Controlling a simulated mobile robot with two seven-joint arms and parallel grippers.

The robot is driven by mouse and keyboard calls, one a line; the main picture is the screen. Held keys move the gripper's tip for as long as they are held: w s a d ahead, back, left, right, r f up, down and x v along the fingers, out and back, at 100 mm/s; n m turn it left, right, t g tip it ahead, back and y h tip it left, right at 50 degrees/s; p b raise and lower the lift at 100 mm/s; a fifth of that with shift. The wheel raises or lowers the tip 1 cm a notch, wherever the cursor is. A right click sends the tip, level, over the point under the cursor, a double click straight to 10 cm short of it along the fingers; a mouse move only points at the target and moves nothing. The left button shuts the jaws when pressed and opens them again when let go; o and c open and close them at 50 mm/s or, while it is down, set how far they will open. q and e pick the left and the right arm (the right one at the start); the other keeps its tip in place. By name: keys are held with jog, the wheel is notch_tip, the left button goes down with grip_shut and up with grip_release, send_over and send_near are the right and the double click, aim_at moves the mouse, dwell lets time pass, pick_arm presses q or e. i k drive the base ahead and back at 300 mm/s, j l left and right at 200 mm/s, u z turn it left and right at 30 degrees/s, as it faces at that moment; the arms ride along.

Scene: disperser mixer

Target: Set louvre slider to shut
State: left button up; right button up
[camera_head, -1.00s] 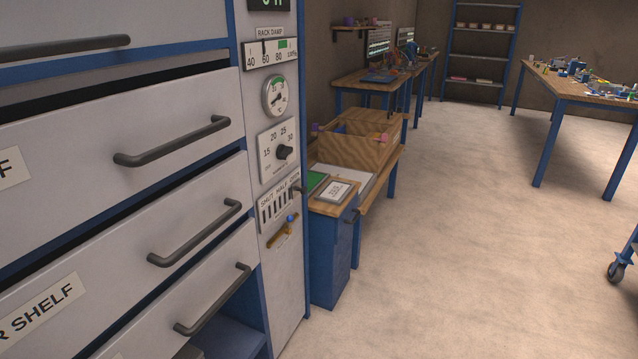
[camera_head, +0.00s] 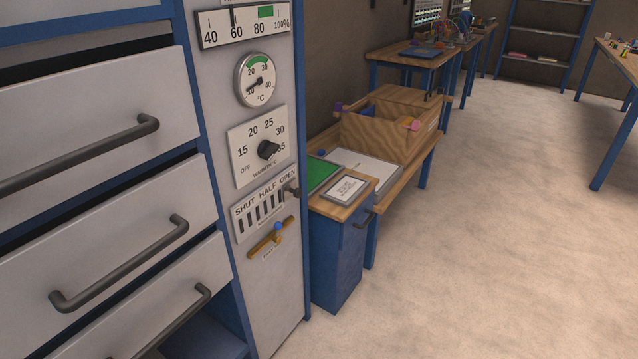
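The louvre slider plate (camera_head: 266,203) is on the cabinet's narrow front panel, marked SHUT, HALF and OPEN from left to right, with a row of dark slots. Its grey knob (camera_head: 290,191) sits at the right end, by OPEN. No gripper is in view.
Above the plate are a warmer dial (camera_head: 268,149), a round temperature gauge (camera_head: 256,79) and a humidity scale (camera_head: 245,26). A brass lever with a blue knob (camera_head: 277,228) is just below. Drawers with bar handles (camera_head: 126,262) stand at left. A blue cabinet (camera_head: 337,258) stands right of the panel. The floor at right is clear.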

aim_at(290, 189)
jog(key=i+l, duration=0.35)
jog(key=i+l+u, duration=0.1)
jog(key=i+l, duration=0.2)
jog(key=l, duration=0.2)
jog(key=i+l+u, duration=0.1)
jog(key=u, duration=1.5)
